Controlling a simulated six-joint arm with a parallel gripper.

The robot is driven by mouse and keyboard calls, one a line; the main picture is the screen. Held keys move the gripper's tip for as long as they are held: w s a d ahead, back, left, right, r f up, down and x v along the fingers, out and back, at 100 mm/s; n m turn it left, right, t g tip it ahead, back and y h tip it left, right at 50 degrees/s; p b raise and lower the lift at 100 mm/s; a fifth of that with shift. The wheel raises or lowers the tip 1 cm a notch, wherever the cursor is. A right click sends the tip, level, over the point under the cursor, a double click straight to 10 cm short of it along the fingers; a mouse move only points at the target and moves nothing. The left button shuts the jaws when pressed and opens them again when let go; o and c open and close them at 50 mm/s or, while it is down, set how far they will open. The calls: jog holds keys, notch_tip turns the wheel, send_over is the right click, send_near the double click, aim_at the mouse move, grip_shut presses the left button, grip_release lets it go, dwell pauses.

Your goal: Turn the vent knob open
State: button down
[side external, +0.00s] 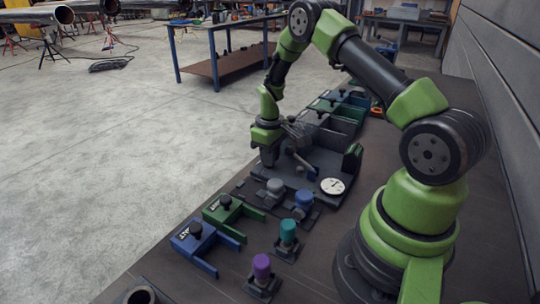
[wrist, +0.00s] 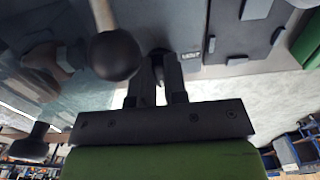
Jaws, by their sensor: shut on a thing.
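My gripper (side external: 268,154) points down at the left part of the dark grey fixture (side external: 315,165) in the side view. In the wrist view, the fingers of my gripper (wrist: 157,88) are close together and shut on a small dark knob (wrist: 158,60), which I take to be the vent knob. A small label, too small to read, sits just right of it. The knob is mostly covered by the fingers, and I cannot tell how far it is turned. It cannot be made out in the side view.
A lever with a dark ball end (wrist: 115,55) stands close left of my fingers. A white dial (side external: 333,186) lies at the fixture's front. Purple (side external: 262,266), teal (side external: 288,231) and blue (side external: 303,200) capped pieces and blue (side external: 195,236) and green (side external: 223,210) forked pieces lie nearer.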

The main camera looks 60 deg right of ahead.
jog(key=c, duration=1.2)
grip_release()
jog(key=shift+o, duration=0.2)
notch_tip(320, 180, up, 10)
